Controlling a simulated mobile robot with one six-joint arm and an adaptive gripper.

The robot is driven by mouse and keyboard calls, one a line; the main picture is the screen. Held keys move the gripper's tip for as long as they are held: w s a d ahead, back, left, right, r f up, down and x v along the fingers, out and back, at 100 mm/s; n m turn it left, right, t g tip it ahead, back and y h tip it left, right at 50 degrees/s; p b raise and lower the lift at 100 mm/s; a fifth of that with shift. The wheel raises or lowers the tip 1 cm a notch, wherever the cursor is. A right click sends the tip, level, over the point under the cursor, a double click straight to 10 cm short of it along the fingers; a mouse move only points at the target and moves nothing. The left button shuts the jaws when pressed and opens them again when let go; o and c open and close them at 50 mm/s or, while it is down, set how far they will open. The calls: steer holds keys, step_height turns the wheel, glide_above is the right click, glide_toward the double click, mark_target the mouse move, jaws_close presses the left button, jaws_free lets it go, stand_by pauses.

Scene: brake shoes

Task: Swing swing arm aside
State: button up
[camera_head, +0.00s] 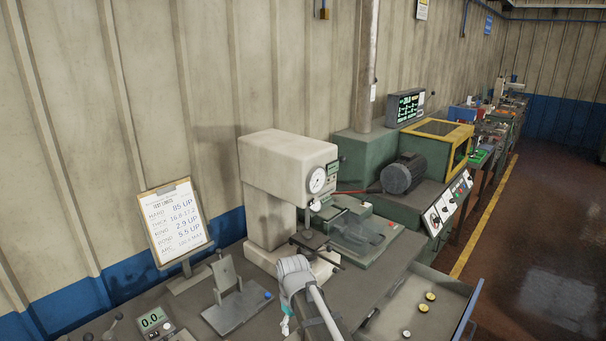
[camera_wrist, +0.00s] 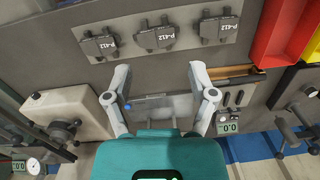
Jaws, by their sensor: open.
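No part is labelled as the swing arm, and I cannot tell for sure which part it is. A grey fixture (camera_head: 232,303) with an upright bracket and a blue knob (camera_head: 267,294) stands on the bench, left of my arm. In the wrist view a grey plate (camera_wrist: 165,107) with a blue knob (camera_wrist: 127,106) lies below and between my fingers. My gripper (camera_wrist: 161,76) is open, its two pale fingers spread wide with nothing held. I see no finger touching the plate. In the head view my arm hides part of the bench.
A cream tester (camera_head: 290,165) with a dial stands behind my arm; it is at left in the wrist view (camera_wrist: 70,108). Three dark pieces marked P-412 (camera_wrist: 160,36) lie beyond my fingers. A red bin (camera_wrist: 283,40) is at right. An open drawer (camera_head: 440,312) holds small round pieces.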

steer(key=s+d+f+m+b, duration=0.1)
steer(key=s+d+m, duration=0.2)
steer(key=d, duration=0.6)
steer(key=s+d+f+m+b, duration=0.1)
steer(key=s+d+m, duration=0.3)
steer(key=d, duration=0.6)
steer(key=shift+s+d+f+m+t+b, duration=0.25)
steer(key=shift+f+m, duration=0.25)
steer(key=shift+m, duration=0.3)
steer(key=shift+w, duration=0.1)
steer(key=shift+c, duration=1.1)
steer(key=shift+a, duration=0.1)
